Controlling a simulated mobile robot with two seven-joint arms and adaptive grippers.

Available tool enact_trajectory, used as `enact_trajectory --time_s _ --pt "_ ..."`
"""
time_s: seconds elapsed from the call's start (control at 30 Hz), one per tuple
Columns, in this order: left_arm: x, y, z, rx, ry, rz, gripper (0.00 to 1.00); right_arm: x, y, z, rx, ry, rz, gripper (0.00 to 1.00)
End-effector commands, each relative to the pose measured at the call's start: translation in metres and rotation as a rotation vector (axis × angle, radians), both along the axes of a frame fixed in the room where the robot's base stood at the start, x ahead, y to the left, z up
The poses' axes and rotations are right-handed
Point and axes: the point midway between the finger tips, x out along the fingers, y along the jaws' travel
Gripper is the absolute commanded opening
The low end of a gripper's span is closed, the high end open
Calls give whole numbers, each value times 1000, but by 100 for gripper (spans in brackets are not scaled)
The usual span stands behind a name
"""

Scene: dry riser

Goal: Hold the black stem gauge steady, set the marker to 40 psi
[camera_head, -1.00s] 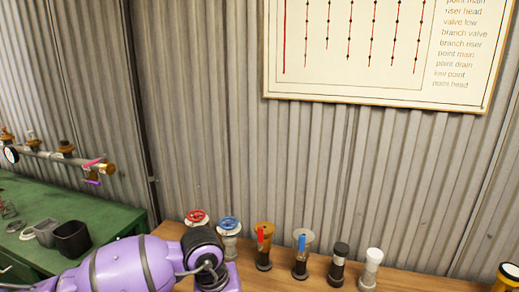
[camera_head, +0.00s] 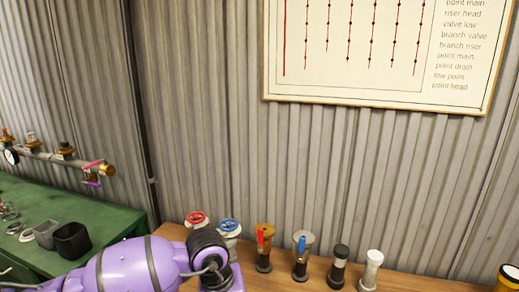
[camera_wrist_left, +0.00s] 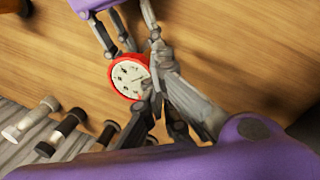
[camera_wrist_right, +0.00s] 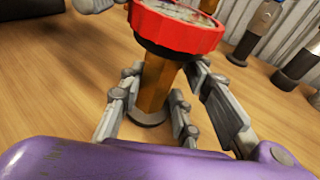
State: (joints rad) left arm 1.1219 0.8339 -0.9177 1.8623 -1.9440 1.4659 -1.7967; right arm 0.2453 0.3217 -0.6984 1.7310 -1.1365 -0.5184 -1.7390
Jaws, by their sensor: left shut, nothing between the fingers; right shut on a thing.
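A round gauge with a red rim and white dial (camera_wrist_left: 128,77) stands on the wooden bench in the left wrist view. In the right wrist view the same red-rimmed gauge (camera_wrist_right: 178,27) is upright on a stem that looks amber-brown, not black. My right gripper (camera_wrist_right: 153,100) is shut around that stem, below the rim. It also shows at the top of the left wrist view (camera_wrist_left: 125,35). My left gripper (camera_wrist_left: 155,88) is shut and empty at the dial's right edge. Contact with the dial is unclear. The dial's figures and marker are too small to read.
In the head view several valves and fittings stand along the wooden bench, including a black-topped one (camera_head: 339,267) and a white-topped one (camera_head: 371,268). A green table (camera_head: 118,228) with dark cups is at left. A corrugated wall (camera_head: 220,120) stands behind.

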Motion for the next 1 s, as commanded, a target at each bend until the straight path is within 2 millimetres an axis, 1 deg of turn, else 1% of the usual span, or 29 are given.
enact_trajectory --time_s 0.03,0.3,0.7,1.0 --pt "-1 0 -2 0 3 0 0 -2 0 -4 0 7 0 0" --pt "1 1 -2 2 2 0 0 -2 0 -4 0 7 0 0" --pt "9 2 -1 0 0 0 0 -2 0 -4 0 8 0 0" --pt "10 2 -2 0 2 0 0 -2 0 -5 0 8 0 0"
